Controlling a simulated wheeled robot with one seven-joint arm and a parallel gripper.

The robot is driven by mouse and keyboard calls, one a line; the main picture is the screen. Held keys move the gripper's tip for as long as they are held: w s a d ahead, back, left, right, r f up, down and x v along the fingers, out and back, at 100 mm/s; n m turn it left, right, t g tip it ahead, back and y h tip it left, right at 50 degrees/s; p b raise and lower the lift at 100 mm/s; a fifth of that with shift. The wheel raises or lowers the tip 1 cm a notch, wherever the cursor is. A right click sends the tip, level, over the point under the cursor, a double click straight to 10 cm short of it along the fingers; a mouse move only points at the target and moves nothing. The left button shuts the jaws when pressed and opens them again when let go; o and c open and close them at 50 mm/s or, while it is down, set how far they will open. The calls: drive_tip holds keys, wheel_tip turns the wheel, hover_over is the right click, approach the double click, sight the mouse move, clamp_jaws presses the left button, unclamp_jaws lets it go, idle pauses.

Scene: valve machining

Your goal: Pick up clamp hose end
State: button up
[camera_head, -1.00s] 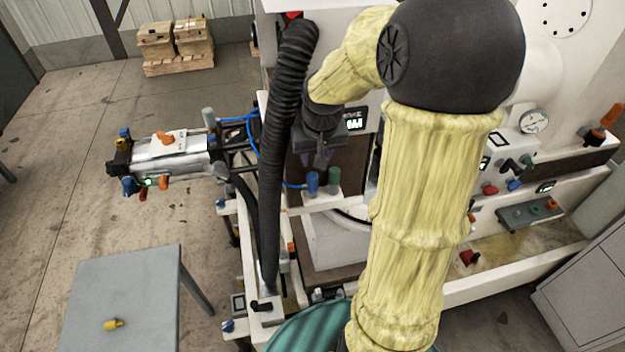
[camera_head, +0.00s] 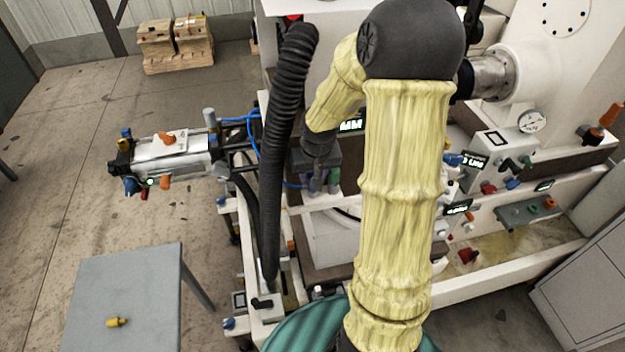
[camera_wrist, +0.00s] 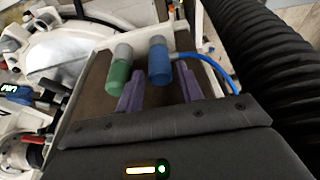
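My gripper (camera_wrist: 160,84) is open, its two purple fingers spread apart in the wrist view. A blue hose fitting (camera_wrist: 159,65) with a grey end stands between and just beyond the fingertips, and a thin blue hose (camera_wrist: 213,69) runs to its right. A green fitting (camera_wrist: 119,77) stands beside it, close to the left finger. I cannot tell which fitting is the clamp hose end, nor whether a finger touches either. In the head view my gripper (camera_head: 317,178) is over the fittings and partly hides them; the green fitting (camera_head: 334,180) shows at its right.
A thick black corrugated hose (camera_head: 279,150) rises close left of my gripper, and right in the wrist view (camera_wrist: 275,65). The white machine with gauge (camera_head: 532,121) and knobs fills the right. A grey table (camera_head: 130,285) with a yellow part (camera_head: 117,322) stands front left.

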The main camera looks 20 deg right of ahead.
drive_tip(key=shift+x, duration=1)
drive_tip(key=c, duration=0.8)
